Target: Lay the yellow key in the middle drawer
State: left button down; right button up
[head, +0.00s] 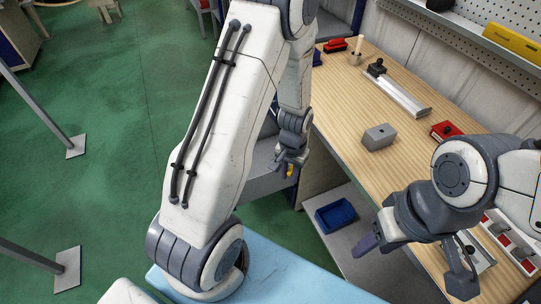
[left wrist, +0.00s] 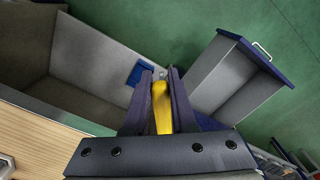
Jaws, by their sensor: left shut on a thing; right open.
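My left gripper (head: 288,160) is shut on the yellow key (left wrist: 161,108), which sits between its dark fingers (left wrist: 157,88) in the left wrist view. In the head view only a small yellow bit of the key (head: 290,171) shows. An open grey drawer with a blue front (left wrist: 208,78) and a metal handle is right of the fingers in the left wrist view. In the head view a grey drawer (head: 262,180) lies below the left gripper, partly hidden by my arm. I cannot tell which drawer is the middle one. My right gripper (head: 412,266) is open and empty.
The wooden workbench (head: 345,95) holds a grey block (head: 379,137), a red box (head: 446,130) and a metal rail (head: 397,92). A blue bin (head: 336,214) stands on the low shelf. A grey-walled space (left wrist: 95,58) lies left of the fingers. Green floor is open at left.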

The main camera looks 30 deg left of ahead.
aim_at(263, 165)
jog(key=u, duration=0.5)
jog(key=k, duration=0.6)
jog(key=u, duration=1.1)
jog(key=i, duration=1.5)
jog(key=z, duration=1)
jog(key=i, duration=0.65)
jog(key=z, duration=0.55)
